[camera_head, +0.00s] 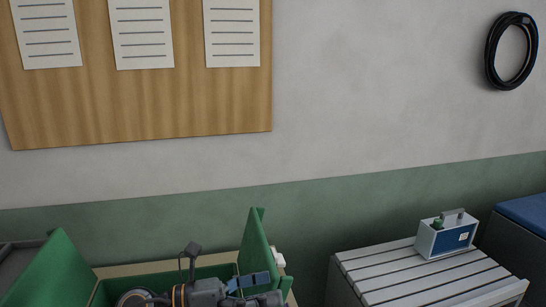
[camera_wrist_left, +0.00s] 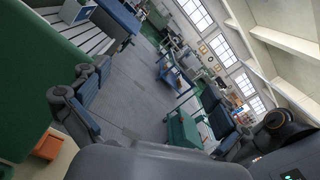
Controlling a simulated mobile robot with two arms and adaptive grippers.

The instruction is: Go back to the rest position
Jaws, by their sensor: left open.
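In the head view, my left gripper (camera_head: 256,288) is at the bottom, over an open green box (camera_head: 168,277). Its blue-grey fingers point right, close to the raised right-hand green flap (camera_head: 253,248). Another green flap (camera_head: 55,270) stands up at the left. In the left wrist view the open, empty fingers (camera_wrist_left: 80,100) show at the left, beside a large green panel (camera_wrist_left: 35,85). My right gripper is not in view. The inside of the box is mostly hidden by my arm.
A slatted table (camera_head: 420,275) at the right carries a small grey case with a blue panel (camera_head: 452,238). A black cable coil (camera_head: 511,50) and a board with papers (camera_head: 140,100) hang on the wall. The wrist view shows open grey floor (camera_wrist_left: 135,85) and a blue cart (camera_wrist_left: 178,78).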

